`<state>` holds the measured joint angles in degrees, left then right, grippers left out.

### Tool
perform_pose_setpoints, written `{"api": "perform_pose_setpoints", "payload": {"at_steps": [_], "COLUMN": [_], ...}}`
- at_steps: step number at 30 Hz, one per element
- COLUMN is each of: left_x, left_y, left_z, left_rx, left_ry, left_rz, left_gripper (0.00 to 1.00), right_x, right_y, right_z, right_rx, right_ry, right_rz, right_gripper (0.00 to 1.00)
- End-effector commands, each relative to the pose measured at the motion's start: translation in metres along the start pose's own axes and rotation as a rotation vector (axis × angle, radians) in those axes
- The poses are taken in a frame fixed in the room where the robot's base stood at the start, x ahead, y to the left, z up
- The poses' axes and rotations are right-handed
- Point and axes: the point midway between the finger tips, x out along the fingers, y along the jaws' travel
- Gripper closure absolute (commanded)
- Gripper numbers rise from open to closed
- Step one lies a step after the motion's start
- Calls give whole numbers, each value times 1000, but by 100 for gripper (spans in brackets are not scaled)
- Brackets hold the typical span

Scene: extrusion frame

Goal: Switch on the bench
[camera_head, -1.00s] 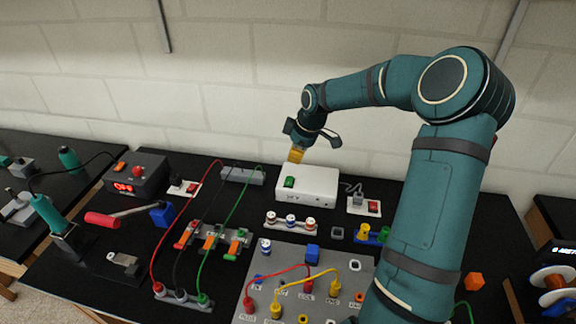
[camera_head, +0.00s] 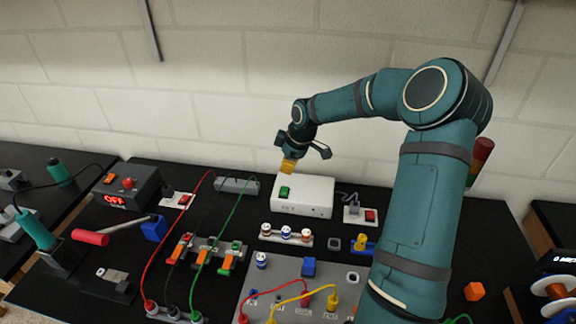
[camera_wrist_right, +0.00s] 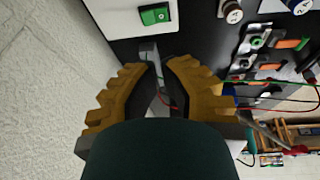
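A white box with a green rocker switch (camera_head: 285,191) on top stands at the back of the black bench. The switch also shows in the right wrist view (camera_wrist_right: 154,15). A black unit (camera_head: 128,188) at the left has a red knob and a red display that reads OFF. Two small plates with red switches, left (camera_head: 184,199) and right (camera_head: 370,215), flank the white box. My right gripper (camera_head: 287,166) hangs just behind the green switch, above the bench. In the wrist view its yellow fingertips (camera_wrist_right: 163,66) are slightly apart, with nothing visibly held. My left gripper is out of view.
A grey strip (camera_head: 237,185) lies left of the white box. Red and green cables arch in front of it. A grey panel (camera_head: 345,278) with plugged cables lies at the front. A stack light (camera_head: 481,155) shows behind my right arm. The wall is close behind.

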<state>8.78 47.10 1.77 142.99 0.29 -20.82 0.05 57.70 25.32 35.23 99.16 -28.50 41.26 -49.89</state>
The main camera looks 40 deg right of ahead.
Motion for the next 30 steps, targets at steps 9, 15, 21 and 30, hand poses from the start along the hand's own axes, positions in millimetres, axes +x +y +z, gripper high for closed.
{"api": "perform_pose_setpoints", "payload": {"at_steps": [9,15,21,30], "left_x": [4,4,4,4], "left_y": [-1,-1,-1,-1], "left_z": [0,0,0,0], "left_rx": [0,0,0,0], "left_ry": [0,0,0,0], "left_rz": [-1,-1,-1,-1], "left_gripper": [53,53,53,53], "right_x": [65,93,106,108], "right_y": [-1,4,7,8], "right_z": [0,6,11,11], "right_rx": [-2,0,-1,-1], "right_ry": [1,0,0,0], "right_rz": [-4,-2,1,1], "right_gripper": [100,100,100,100]}}
